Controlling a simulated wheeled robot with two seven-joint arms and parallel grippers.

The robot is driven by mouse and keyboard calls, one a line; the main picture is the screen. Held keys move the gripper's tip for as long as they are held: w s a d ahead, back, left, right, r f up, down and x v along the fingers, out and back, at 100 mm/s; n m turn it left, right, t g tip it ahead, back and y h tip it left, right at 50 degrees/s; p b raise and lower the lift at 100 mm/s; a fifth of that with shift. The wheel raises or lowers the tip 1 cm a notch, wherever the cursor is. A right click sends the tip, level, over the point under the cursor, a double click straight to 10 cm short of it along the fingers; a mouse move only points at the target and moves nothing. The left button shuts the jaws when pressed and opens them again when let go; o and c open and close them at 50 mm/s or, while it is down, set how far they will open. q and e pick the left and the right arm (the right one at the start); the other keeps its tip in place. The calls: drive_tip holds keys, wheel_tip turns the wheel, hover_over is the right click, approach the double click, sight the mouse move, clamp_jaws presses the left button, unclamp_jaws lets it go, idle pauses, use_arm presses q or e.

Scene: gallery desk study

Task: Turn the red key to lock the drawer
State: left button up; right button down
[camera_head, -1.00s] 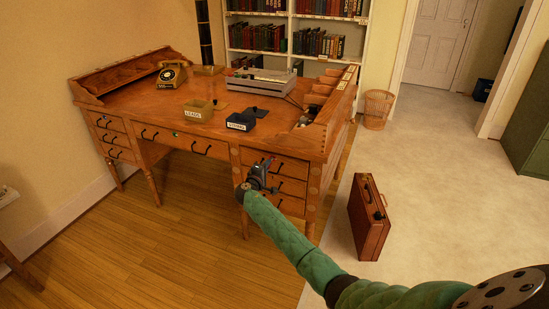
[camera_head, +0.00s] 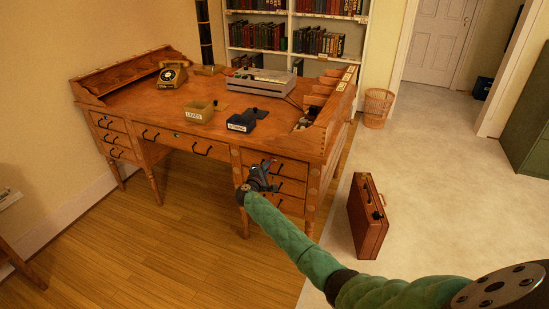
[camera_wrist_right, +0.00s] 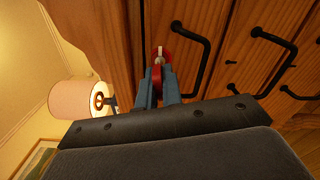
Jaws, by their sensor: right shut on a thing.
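The red key (camera_wrist_right: 166,57) sits at the front of the desk's right-hand drawer stack, beside a black drawer handle (camera_wrist_right: 190,50). My right gripper (camera_wrist_right: 158,88) has its blue fingers closed around the key's red part in the wrist view. In the head view my right gripper (camera_head: 266,174) is against the top right drawer (camera_head: 290,167), and its body hides most of the key and lock there. The gripper looks tilted. The top right drawer looks closed. My left gripper is not in view.
A brown briefcase (camera_head: 367,217) stands on the floor to the right. The lower drawers' black handles are close to my gripper.

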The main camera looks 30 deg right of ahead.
drive_tip(key=shift+r+p, duration=0.1)
drive_tip(key=shift+p, duration=0.25)
drive_tip(key=shift+n+p, duration=0.85)
drive_tip(key=shift+n, duration=0.65)
